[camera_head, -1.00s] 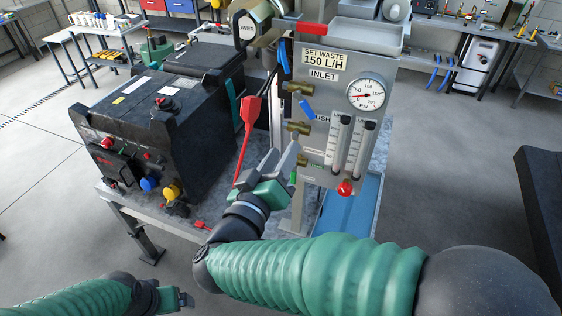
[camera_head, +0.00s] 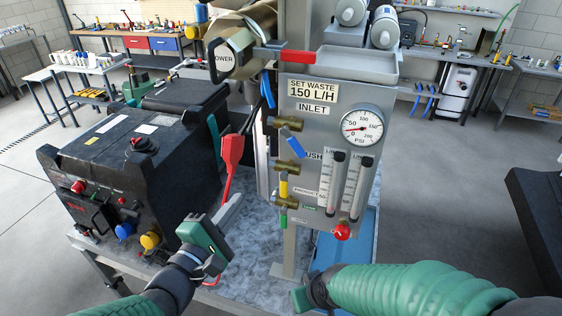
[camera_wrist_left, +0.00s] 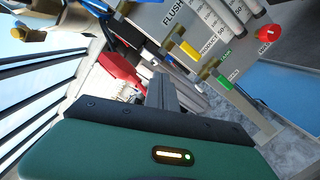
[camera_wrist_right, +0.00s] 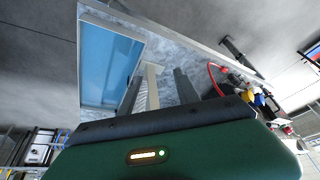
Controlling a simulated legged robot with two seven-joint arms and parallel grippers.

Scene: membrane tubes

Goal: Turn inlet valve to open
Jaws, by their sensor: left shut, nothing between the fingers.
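The inlet valve is a brass fitting (camera_head: 288,124) under the INLET label on the grey panel (camera_head: 330,110). Its blue handle (camera_head: 297,142) slants down to the right. Lower brass valves carry a yellow handle (camera_head: 283,187) and a green handle (camera_head: 283,214), both pointing down; these handles also show in the left wrist view. My left gripper (camera_head: 234,203) is shut and empty, below and left of the valves, touching none. My right gripper (camera_wrist_right: 165,78) is open and empty, low in front of the panel; its fingers are hidden in the head view.
A pressure gauge (camera_head: 362,128), flow tubes and a red knob (camera_head: 342,231) are on the panel. A blue tray (camera_head: 357,243) lies below. The space in front of the upper panel is clear.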

